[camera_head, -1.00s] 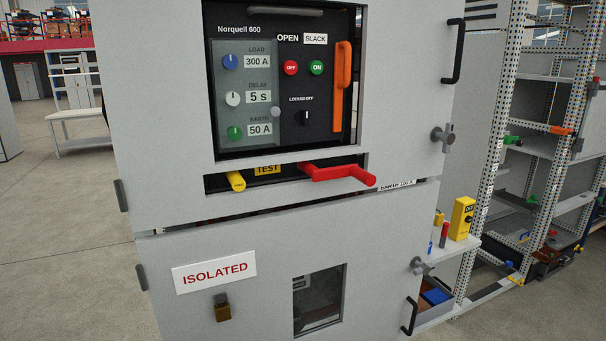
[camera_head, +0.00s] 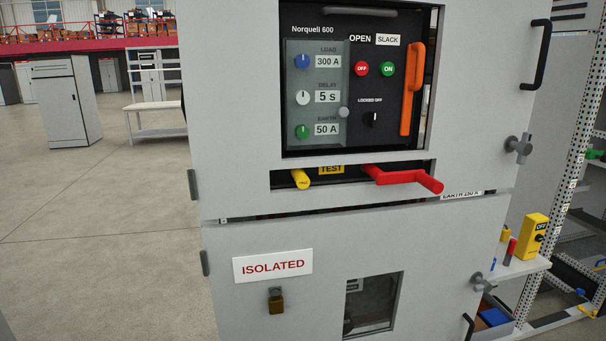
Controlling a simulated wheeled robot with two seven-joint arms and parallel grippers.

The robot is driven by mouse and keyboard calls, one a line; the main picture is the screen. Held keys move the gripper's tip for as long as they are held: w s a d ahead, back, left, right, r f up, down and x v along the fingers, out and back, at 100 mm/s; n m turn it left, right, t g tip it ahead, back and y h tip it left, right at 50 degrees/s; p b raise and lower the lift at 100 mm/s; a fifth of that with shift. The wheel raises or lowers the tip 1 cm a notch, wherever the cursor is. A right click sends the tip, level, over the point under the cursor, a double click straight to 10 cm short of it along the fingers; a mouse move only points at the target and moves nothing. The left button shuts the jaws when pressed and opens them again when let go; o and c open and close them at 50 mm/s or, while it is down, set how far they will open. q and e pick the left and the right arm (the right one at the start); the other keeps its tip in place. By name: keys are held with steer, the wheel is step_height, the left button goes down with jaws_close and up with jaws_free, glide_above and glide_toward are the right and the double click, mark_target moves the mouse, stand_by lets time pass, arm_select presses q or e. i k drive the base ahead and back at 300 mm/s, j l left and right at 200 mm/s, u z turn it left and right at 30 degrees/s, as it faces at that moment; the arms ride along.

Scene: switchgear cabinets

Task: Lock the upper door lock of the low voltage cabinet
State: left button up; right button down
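The grey low voltage cabinet (camera_head: 238,170) fills the middle of the view. Its upper door frames a black breaker panel with an orange lever (camera_head: 412,90). The upper door lock (camera_head: 519,147) is a grey T-shaped handle at the door's right edge, below a black pull handle (camera_head: 535,54). A similar lower door lock (camera_head: 483,283) sits at the right edge of the lower door (camera_head: 330,240). The upper door looks flush with the cabinet; I cannot tell whether it is locked. Neither of my grippers is in view.
A red crank handle (camera_head: 403,178) sticks out below the breaker panel. A padlock (camera_head: 275,300) hangs under the ISOLATED sign (camera_head: 272,266). At right stands a shelf (camera_head: 530,266) with a yellow switch box (camera_head: 535,237). Open floor (camera_head: 110,230) lies to the left.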

mark_target(524, 148)
steer(key=z, duration=0.55)
steer(key=l+z, duration=0.25)
steer(key=z, duration=0.2)
steer(key=l+z, duration=0.55)
steer(key=z, duration=0.3)
steer(key=i, duration=0.05)
